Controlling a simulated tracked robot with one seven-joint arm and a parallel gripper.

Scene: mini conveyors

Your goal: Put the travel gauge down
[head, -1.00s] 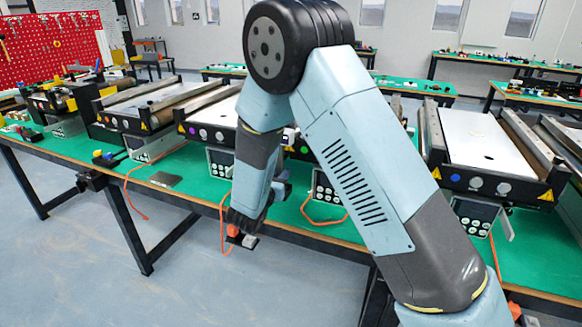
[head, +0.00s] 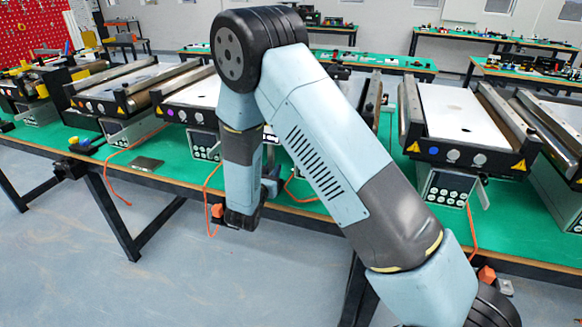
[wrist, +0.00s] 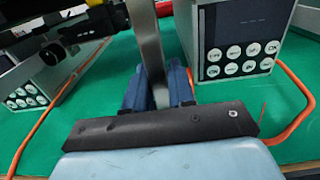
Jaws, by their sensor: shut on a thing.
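My gripper (wrist: 158,82) is shut on a thin grey metal bar (wrist: 148,40), which I take to be the travel gauge. In the wrist view the bar stands between the two blue fingers and runs up to the top edge; its lower end is hidden by my wrist. In the head view my gripper (head: 269,187) is low near the front edge of the green bench (head: 312,207). The gauge cannot be made out there behind my arm. I cannot tell whether it touches the bench.
Several mini conveyors (head: 463,124) stand along the bench, with keypad boxes (wrist: 238,45) below them. Orange cables (wrist: 297,100) loop over the green top near my gripper. A flat dark plate (head: 146,164) lies at the left, with bare bench around it.

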